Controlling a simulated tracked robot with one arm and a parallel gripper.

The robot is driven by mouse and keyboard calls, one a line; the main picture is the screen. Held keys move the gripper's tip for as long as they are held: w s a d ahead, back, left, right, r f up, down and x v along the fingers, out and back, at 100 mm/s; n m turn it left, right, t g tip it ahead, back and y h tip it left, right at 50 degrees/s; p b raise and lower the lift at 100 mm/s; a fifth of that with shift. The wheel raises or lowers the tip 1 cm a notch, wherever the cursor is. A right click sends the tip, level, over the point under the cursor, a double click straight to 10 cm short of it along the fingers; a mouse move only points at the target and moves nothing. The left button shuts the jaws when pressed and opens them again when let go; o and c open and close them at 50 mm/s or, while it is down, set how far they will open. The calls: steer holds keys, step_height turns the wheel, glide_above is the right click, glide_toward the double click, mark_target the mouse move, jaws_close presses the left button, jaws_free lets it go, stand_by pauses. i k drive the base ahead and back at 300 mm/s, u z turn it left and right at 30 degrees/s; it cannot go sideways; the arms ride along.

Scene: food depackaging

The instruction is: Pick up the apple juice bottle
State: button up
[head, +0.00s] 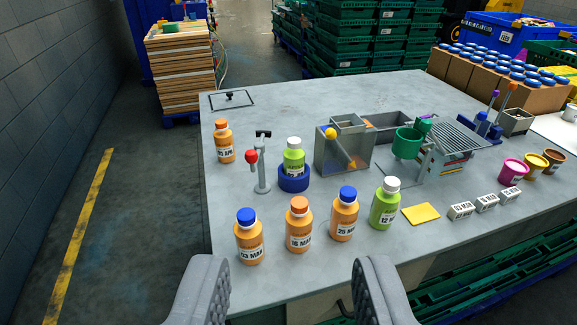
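Two green bottles with white caps look like apple juice; no product name is readable. One green bottle (385,206) stands upright on the grey table (300,92), at the right end of the front row, its label partly reading "12 M". The other green bottle (293,160) stands in a blue round holder (293,183) farther back. My gripper (289,266) is open and empty at the bottom of the picture. Its two grey fingers are wide apart, short of the front row. The right finger is nearer the front green bottle.
Orange bottles with blue or orange caps (249,240) (299,228) (344,217) stand left of the front green bottle. A tap-like stand with a red ball (252,156) is behind them. A yellow sponge-like pad (421,214) and small date blocks (461,211) lie to the right.

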mark_target(293, 160)
steer(key=u, duration=0.05)
steer(key=i, duration=0.95)
steer(key=z, duration=0.1)
